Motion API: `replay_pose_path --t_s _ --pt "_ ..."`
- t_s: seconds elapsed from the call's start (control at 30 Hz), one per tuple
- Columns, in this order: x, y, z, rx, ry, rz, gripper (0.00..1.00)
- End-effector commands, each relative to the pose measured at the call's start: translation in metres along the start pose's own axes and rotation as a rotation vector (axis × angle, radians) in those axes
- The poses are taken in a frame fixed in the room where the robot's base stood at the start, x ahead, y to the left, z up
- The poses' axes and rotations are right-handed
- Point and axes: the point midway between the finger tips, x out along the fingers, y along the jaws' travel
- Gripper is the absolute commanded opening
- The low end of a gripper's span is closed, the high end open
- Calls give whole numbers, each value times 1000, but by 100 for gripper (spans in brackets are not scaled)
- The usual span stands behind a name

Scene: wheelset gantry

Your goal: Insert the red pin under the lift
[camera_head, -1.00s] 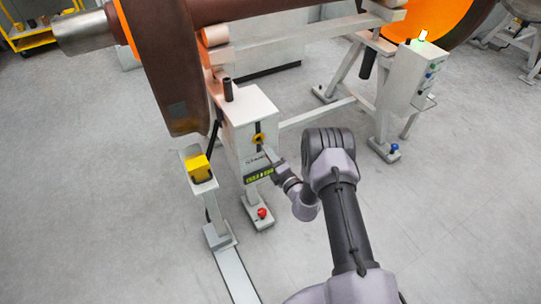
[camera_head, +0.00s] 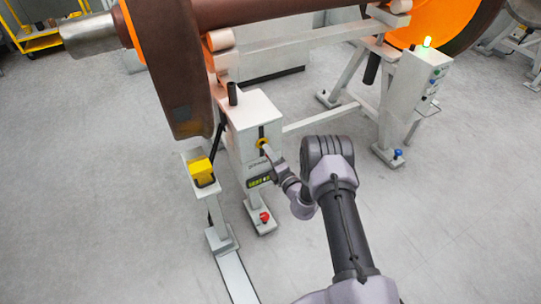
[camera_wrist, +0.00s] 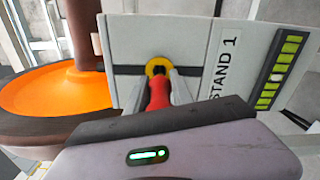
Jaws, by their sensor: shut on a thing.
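The lift stand marked "STAND 1" (camera_head: 240,135) is a white column under the wheelset, also large in the wrist view (camera_wrist: 195,35). A yellow ring (camera_wrist: 158,66) surrounds a hole in a dark slot on its face; it shows small in the head view (camera_head: 263,143). My gripper (camera_wrist: 159,80) is shut on the red pin (camera_wrist: 158,93), close in front of the stand face. The pin points at the ring, and its front end meets the ring in the picture. How deep the tip sits is hidden. In the head view my gripper (camera_head: 269,153) is beside the ring.
A green-lit level display (camera_wrist: 280,72) is right of the label. A yellow block (camera_head: 201,171) on a post stands left of the stand. A red knob (camera_head: 265,217) is on the stand's foot. The wheelset's brown wheel (camera_head: 175,85) hangs above left.

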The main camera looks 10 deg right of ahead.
Motion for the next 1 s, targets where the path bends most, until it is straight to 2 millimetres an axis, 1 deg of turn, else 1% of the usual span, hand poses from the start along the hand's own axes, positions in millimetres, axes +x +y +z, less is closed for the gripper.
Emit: replay_pose_path --t_s 1.0 --pt "26 0 0 0 0 1 0"
